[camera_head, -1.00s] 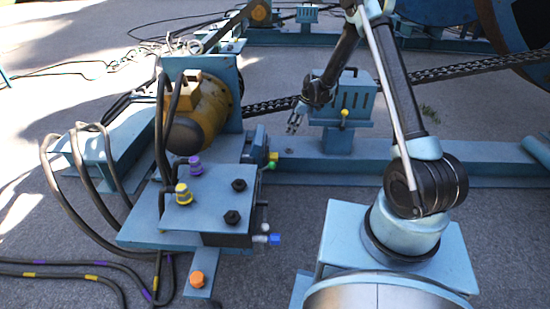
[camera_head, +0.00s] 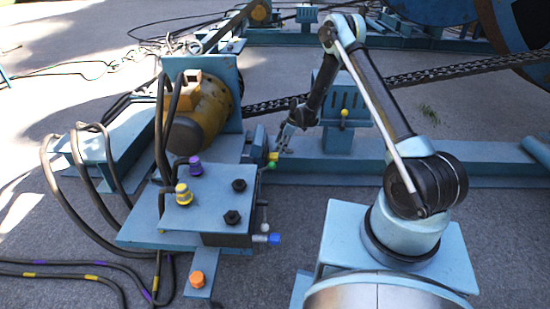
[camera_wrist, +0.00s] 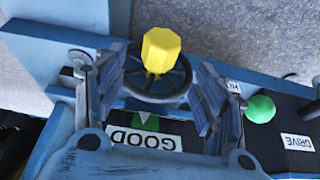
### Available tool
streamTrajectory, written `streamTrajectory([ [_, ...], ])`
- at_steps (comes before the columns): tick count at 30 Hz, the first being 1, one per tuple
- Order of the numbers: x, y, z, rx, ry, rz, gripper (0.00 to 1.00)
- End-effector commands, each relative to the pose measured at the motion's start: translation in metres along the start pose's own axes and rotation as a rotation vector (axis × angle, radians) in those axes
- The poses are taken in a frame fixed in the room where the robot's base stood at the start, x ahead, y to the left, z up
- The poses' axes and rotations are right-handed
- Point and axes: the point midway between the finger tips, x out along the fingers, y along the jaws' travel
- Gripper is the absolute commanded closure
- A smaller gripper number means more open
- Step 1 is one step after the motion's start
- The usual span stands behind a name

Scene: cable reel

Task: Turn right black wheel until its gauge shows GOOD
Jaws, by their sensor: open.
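In the wrist view a black spoked wheel (camera_wrist: 158,92) with a yellow knob (camera_wrist: 161,50) lies between the two fingers of my gripper (camera_wrist: 163,70). The gripper is open, one finger on each side of the wheel; I cannot tell whether either touches it. A white label reading GOOD (camera_wrist: 145,138), upside down, sits below the wheel beside a green patch (camera_wrist: 145,121). The gauge's needle cannot be made out.
A green knob (camera_wrist: 261,109) and a DRIVE label (camera_wrist: 298,142) are right of the wheel. The yellow motor (camera_head: 203,115) stands left of my gripper, and a chain (camera_head: 450,72) runs behind.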

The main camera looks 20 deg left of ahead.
Motion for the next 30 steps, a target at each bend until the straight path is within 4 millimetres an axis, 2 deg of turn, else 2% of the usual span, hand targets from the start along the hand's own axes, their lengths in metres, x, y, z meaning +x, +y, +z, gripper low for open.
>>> streamTrajectory([
  [9,0.048,0.000,0.000,0.000,0.000,0.000,0.35],
  [15,0.071,0.000,0.000,0.000,0.000,0.000,0.35],
  [21,0.082,0.000,0.000,0.000,0.000,0.000,0.35],
  [30,0.084,0.000,0.000,0.001,0.000,0.000,0.35],
])
